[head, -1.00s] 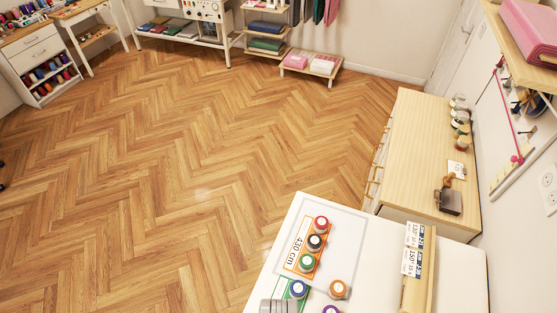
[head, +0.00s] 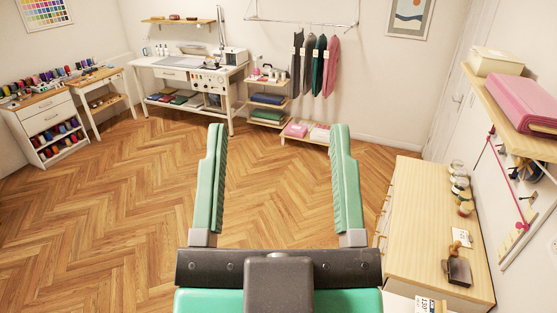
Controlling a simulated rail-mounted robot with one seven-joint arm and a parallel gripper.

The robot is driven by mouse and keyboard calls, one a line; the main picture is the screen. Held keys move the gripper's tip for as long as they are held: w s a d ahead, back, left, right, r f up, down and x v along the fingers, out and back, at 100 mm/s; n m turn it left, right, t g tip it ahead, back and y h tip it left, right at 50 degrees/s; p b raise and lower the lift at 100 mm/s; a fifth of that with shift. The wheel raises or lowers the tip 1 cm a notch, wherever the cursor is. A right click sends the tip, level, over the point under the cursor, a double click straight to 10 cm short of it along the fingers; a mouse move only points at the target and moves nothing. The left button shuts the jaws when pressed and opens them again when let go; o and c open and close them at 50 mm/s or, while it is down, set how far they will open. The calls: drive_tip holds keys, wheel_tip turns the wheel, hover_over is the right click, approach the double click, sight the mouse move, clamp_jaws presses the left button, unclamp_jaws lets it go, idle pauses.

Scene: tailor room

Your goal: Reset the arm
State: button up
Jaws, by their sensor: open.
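My gripper (head: 278,135) stands large in the middle of the head view, with its two green fingers pointing up in the picture. The fingers are wide apart and nothing is between them except the view of the floor and the far wall. It touches nothing that I can see. The lower middle of the view is hidden behind the gripper's dark and green body.
A wooden-topped cabinet (head: 424,215) with jars and a stamp-like tool (head: 458,268) stands at the right. A machine table (head: 190,78) and thread drawers (head: 50,125) stand at the back and left. The parquet floor (head: 120,215) is clear.

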wheel_tip(320, 180, up, 4)
drive_tip(key=p, duration=0.3)
drive_tip(key=shift+w+f+p, duration=0.1)
drive_tip(key=shift+f+p, duration=0.15)
drive_tip(key=shift+p, duration=0.1)
idle(0.6)
